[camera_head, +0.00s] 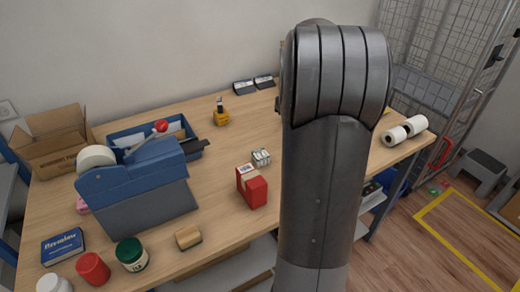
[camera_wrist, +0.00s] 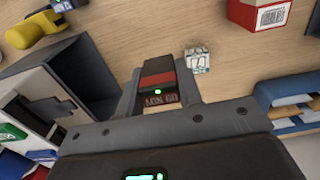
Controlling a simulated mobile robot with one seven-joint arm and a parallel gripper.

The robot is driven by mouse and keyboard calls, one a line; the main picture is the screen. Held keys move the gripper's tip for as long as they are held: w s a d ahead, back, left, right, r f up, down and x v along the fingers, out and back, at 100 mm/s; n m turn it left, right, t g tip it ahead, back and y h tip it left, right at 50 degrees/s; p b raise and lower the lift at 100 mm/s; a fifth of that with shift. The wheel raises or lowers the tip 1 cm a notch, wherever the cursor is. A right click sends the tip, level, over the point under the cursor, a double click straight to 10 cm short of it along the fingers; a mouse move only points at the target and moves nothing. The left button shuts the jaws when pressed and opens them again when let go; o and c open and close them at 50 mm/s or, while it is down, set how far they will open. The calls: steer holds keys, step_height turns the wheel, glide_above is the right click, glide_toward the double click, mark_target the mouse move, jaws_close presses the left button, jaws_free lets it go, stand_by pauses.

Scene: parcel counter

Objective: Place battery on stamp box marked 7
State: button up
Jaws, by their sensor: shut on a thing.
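My gripper (camera_wrist: 160,90) is shut on a battery (camera_wrist: 157,75), a dark block with a red band and a printed end. The battery is hidden in the head view, where my arm covers the middle right of the table. A small pale stamp box (camera_wrist: 198,60) with a 7 on its face lies just beyond and right of the battery in the wrist view, apart from it in the picture. In the head view a small whitish box (camera_head: 261,157), seemingly the same one, sits on the table left of my arm, behind a red box.
The red box (camera_head: 252,188) stands close to the stamp box; it also shows in the wrist view (camera_wrist: 258,14). A blue-grey dispenser (camera_head: 135,195) and a blue tray (camera_head: 194,131) stand left. A yellow-based item (camera_head: 221,117) is farther back. Bare wood lies around the stamp box.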

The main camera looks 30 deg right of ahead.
steer(key=w+a+f, duration=0.4)
steer(key=w, duration=0.1)
steer(key=w+a+f, duration=0.2)
steer(key=w, duration=0.1)
steer(key=shift+w+a+f, duration=0.15)
steer(key=shift+a, duration=0.1)
steer(key=shift+f, duration=2)
steer(key=shift+f, duration=0.1)
steer(key=o, duration=1)
